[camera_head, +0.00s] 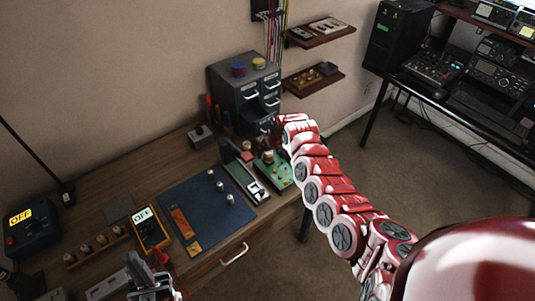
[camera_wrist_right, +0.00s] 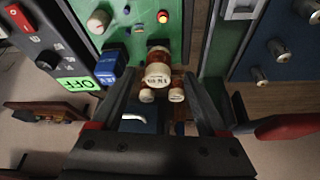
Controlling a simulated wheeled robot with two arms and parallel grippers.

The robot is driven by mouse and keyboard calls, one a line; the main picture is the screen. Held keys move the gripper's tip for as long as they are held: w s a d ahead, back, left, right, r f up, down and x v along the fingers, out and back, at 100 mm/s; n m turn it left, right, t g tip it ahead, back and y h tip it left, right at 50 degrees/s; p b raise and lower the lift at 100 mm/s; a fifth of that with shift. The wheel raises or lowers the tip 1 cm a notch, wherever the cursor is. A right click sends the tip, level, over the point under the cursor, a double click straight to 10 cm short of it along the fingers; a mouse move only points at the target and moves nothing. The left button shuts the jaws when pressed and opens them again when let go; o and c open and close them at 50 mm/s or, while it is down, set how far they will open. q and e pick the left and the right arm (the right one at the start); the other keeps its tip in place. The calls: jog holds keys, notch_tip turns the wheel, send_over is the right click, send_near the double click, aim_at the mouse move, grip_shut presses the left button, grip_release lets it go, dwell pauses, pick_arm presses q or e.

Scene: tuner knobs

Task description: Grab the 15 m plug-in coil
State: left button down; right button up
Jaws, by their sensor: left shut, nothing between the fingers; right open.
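A cream-topped coil with a dark upside-down label (camera_wrist_right: 158,76) stands by the green board (camera_wrist_right: 125,35) in the right wrist view. Two smaller cream-ended pieces (camera_wrist_right: 147,96) (camera_wrist_right: 176,95) are just below it. I cannot read the label surely, so I cannot tell which is the 15 m coil. My right gripper (camera_wrist_right: 158,112) is open, with its fingers either side of these pieces. In the head view my right gripper (camera_head: 272,133) is by the green board (camera_head: 275,172), partly hidden. My left gripper (camera_head: 150,280) is shut and empty at the bottom edge. A wooden rack of cream-topped pieces (camera_head: 97,246) lies left.
A grey drawer cabinet (camera_head: 240,95) stands behind the board. A grey device (camera_head: 243,180) is next to the board. A blue mat (camera_head: 205,225) holds several small parts. A yellow meter (camera_head: 151,230) and dark box (camera_head: 32,228) read OFF. Wall shelves (camera_head: 315,78) are at back.

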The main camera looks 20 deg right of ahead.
aim_at(269, 153)
jog(key=shift+w+d+f, duration=0.15)
jog(key=shift+f, duration=0.2)
jog(key=shift+x, duration=0.95)
jog(key=shift+w+f, duration=0.1)
jog(key=shift+f, duration=0.05)
grip_shut()
